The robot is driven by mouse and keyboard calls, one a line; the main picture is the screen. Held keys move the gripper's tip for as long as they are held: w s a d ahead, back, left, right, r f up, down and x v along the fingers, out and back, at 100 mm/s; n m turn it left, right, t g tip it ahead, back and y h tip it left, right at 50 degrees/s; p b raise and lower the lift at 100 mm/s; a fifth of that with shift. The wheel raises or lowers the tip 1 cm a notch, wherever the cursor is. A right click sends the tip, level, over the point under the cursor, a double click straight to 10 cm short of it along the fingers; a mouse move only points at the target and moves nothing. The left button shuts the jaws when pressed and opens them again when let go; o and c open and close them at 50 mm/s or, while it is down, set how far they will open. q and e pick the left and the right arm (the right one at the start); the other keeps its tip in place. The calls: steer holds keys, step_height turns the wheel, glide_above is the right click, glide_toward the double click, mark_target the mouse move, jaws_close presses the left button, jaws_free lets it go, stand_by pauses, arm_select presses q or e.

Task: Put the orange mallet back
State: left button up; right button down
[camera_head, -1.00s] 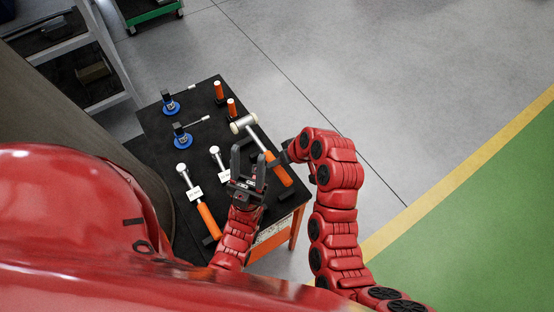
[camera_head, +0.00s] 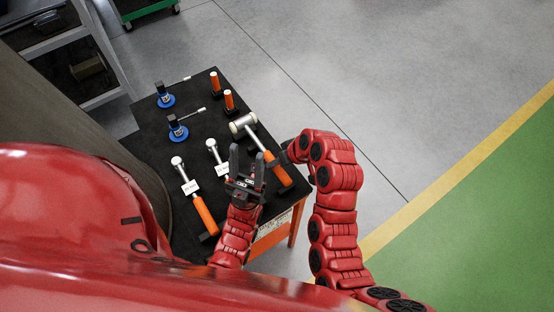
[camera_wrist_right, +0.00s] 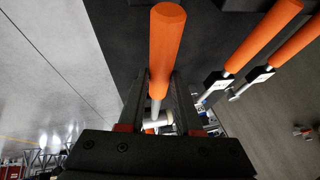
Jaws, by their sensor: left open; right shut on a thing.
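The orange mallet (camera_head: 276,169) has an orange handle, a thin shaft and a pale cylindrical head. It appears over the right part of the black table (camera_head: 150,122), head pointing away from me. My right gripper (camera_head: 282,160) is shut on its shaft; the right wrist view shows the orange handle (camera_wrist_right: 165,45) rising from between the fingers (camera_wrist_right: 160,105), with the pale head partly hidden behind them. The height above the table is hard to tell. My left gripper (camera_head: 246,165) is open and empty, above the table, left of the mallet handle.
A labelled orange-handled hammer (camera_head: 204,214) lies on the left; another hammer (camera_head: 213,146) is partly hidden by my left gripper. Two blue-based tools (camera_head: 178,132) and upright orange handles (camera_head: 229,100) stand farther back. A shelf (camera_head: 90,70) stands left; the floor right is clear.

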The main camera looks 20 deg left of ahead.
steer(key=shift+f, duration=0.45)
steer(key=shift+r, duration=0.2)
steer(key=shift+f+b, duration=0.1)
steer(key=shift+b, duration=0.35)
stand_by(0.3)
steer(key=shift+f+b, duration=1.15)
steer(key=shift+f, duration=0.2)
stand_by(1.1)
steer(key=c, duration=0.5)
jaws_free()
